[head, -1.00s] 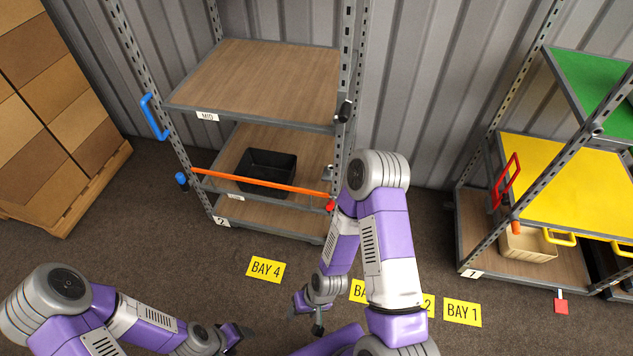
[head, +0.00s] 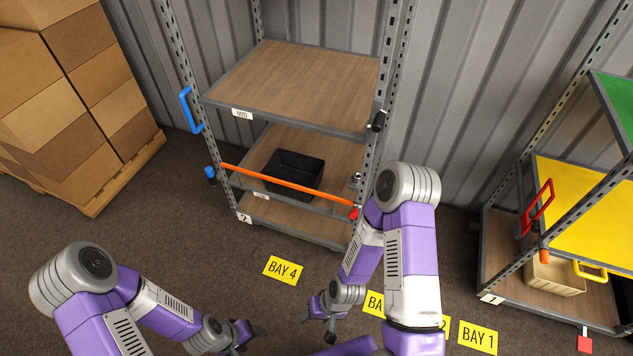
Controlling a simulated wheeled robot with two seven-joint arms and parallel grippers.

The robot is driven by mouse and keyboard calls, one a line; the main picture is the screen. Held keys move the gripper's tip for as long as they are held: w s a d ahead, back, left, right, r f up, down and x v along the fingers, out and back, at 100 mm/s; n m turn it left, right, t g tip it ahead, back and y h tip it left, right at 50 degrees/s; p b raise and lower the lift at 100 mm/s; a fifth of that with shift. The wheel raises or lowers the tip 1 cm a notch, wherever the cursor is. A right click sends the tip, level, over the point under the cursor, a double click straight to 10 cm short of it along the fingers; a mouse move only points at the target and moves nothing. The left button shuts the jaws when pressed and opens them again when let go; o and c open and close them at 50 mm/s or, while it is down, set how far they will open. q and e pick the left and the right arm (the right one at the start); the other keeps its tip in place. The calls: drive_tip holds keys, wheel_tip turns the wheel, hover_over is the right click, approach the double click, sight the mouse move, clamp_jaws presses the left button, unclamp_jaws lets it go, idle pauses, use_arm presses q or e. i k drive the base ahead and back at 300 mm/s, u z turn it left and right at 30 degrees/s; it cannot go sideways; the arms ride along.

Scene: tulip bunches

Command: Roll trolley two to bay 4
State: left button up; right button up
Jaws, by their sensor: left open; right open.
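Trolley two (head: 300,220) is a grey metal rack with wooden shelves, marked with a "2" label at its lower left corner. A blue handle (head: 188,110) is on its left post, and an orange bar (head: 285,184) crosses its front. A black bin (head: 293,173) sits on its lower shelf. The yellow BAY 4 label (head: 283,270) lies on the floor in front of it. My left gripper (head: 254,332) is open and empty, low in front of the label. My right gripper (head: 330,328) is open and empty to its right. Both are apart from the trolley.
Trolley one (head: 497,260), with yellow and green shelves, stands at the right. The BAY 1 label (head: 478,338) is near it; my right arm partly covers other bay labels. Stacked boxes (head: 75,90) on a pallet stand at the left. Corrugated wall (head: 455,110) is behind.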

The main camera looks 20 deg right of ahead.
sight(316, 102)
drive_tip(key=k, duration=0.4)
drive_tip(key=u, duration=0.7)
drive_tip(key=i, duration=1.8)
drive_tip(key=z, duration=0.8)
